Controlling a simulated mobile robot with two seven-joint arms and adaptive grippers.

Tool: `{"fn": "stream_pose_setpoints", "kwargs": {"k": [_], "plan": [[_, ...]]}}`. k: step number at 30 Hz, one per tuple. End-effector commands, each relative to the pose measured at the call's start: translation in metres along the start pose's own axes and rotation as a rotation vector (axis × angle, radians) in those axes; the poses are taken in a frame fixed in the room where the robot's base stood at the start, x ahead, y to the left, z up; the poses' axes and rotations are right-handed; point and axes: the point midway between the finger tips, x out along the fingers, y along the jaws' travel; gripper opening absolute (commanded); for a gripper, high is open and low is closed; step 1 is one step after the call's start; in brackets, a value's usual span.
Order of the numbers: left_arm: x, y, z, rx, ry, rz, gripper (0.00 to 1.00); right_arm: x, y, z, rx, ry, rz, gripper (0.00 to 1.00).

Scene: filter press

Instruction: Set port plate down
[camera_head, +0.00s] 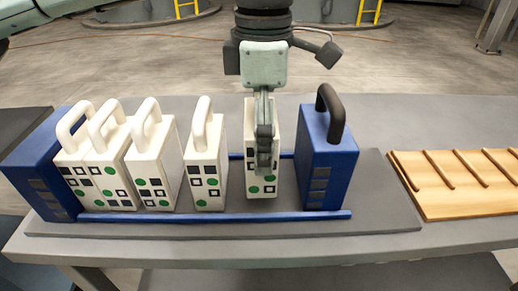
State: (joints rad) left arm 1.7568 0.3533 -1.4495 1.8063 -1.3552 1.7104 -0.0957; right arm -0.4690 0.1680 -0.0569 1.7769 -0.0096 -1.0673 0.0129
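A white port plate (250,175) with black squares and green dots stands upright between the fourth white plate (204,165) and the right blue end block (323,160). Its lower edge looks slightly higher than its neighbours' lower edges. My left gripper (265,165) hangs from above, fingers down, over the front of this plate, and appears shut on it; the plate's handle is hidden behind the gripper. Open gaps show on both sides of the plate. My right gripper is not in view.
Several white plates with loop handles (152,165) stand against the left blue end block (42,170). A blue front rail (215,217) runs along the grey base (385,205). A slotted wooden rack (450,185) lies at the right on the grey table (455,238).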

Motion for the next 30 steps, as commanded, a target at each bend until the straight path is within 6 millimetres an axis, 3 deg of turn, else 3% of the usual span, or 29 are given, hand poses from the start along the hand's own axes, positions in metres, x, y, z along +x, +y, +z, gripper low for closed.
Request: {"fn": "stream_pose_setpoints", "kwargs": {"k": [6,15,20,21,23,30], "plan": [[0.027,-0.001,0.000,0.000,0.000,-0.002,0.51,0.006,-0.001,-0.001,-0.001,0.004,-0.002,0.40],[0.029,0.000,0.000,0.000,-0.001,0.000,0.51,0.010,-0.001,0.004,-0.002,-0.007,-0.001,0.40],[0.030,0.000,0.000,0.000,-0.001,0.000,0.51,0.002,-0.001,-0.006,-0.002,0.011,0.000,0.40],[0.031,0.000,0.000,0.000,0.000,-0.001,0.95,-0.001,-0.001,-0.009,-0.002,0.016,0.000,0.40],[0.030,0.000,0.000,0.000,0.000,-0.001,1.00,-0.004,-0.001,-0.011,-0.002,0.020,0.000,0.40],[0.030,0.000,0.000,0.000,0.000,-0.001,1.00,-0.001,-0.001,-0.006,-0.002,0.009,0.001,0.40]]}}
